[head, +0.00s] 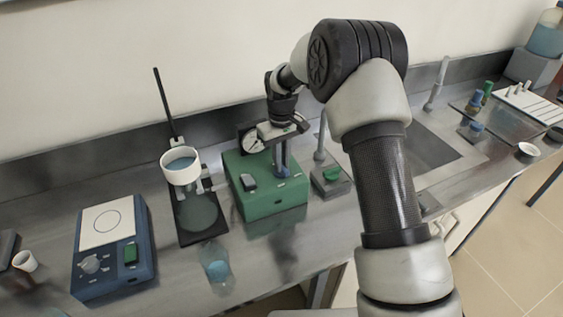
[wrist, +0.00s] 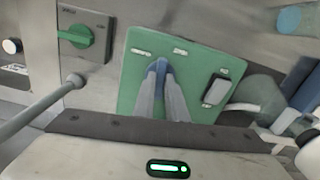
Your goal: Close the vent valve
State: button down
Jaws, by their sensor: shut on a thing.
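My gripper (head: 282,168) points down onto the top of this box. In the wrist view my gripper's fingertips (wrist: 159,70) are together on the panel, just below and between two small white labels. They are shut on what seems to be the vent valve, a small part mostly hidden by the fingertips. Its turned position cannot be made out.
A grey box with a green knob (wrist: 76,37) stands beside the green box. A stand with a white ring-held dish (head: 181,165), a blue hotplate (head: 112,250) and a glass beaker (head: 215,268) are to the left in the head view. A sink (head: 425,150) lies to the right.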

jog(key=n, duration=0.4)
jog(key=shift+b, duration=0.3)
jog(key=n, duration=0.8)
jog(key=shift+r, duration=0.1)
jog(key=shift+n+p, duration=0.45)
jog(key=shift+n, duration=1.75)
jog(key=c, duration=1.8)
grip_release()
